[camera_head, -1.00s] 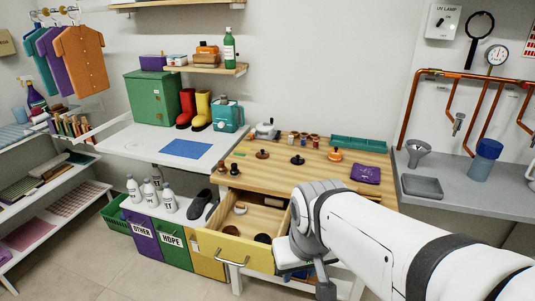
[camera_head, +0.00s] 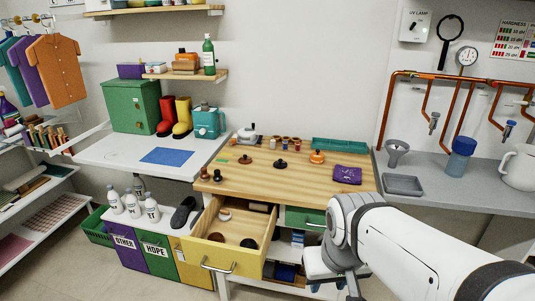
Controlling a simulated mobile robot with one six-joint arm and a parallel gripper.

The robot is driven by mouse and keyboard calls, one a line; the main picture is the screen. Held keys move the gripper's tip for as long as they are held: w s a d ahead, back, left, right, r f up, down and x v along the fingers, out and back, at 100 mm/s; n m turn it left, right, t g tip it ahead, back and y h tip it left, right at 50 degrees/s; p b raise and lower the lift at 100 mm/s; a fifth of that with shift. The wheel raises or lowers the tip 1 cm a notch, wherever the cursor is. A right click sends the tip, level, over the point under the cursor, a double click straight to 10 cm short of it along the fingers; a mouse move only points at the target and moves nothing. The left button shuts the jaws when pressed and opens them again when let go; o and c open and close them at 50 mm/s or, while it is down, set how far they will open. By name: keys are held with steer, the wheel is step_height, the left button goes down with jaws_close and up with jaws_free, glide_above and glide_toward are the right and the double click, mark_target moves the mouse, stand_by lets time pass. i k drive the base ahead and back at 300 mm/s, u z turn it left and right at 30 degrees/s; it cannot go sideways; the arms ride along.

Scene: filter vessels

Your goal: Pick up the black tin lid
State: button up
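A dark round thing with a knob (camera_head: 280,163) lies on the wooden worktop, in the middle. A flat black disc (camera_head: 249,243) lies in the open yellow drawer (camera_head: 222,258), near its front right. I cannot tell for sure which of the two is the black tin lid. My gripper (camera_head: 354,291) hangs low at the bottom of the view, to the right of the drawer and below the worktop. Its fingers are dark, small and partly cut off by the frame edge, and nothing held can be made out.
The drawer also holds a brown disc (camera_head: 216,237) and a pale round piece (camera_head: 224,214). On the worktop (camera_head: 240,180) are a brown knobbed lid (camera_head: 245,159), an orange one (camera_head: 317,157), a purple cloth (camera_head: 347,175) and a teal tray (camera_head: 340,145). A green drawer (camera_head: 303,220) sits beside the open one.

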mark_target(280, 164)
steer(key=u, duration=0.05)
steer(key=i, duration=1)
steer(key=z, duration=0.05)
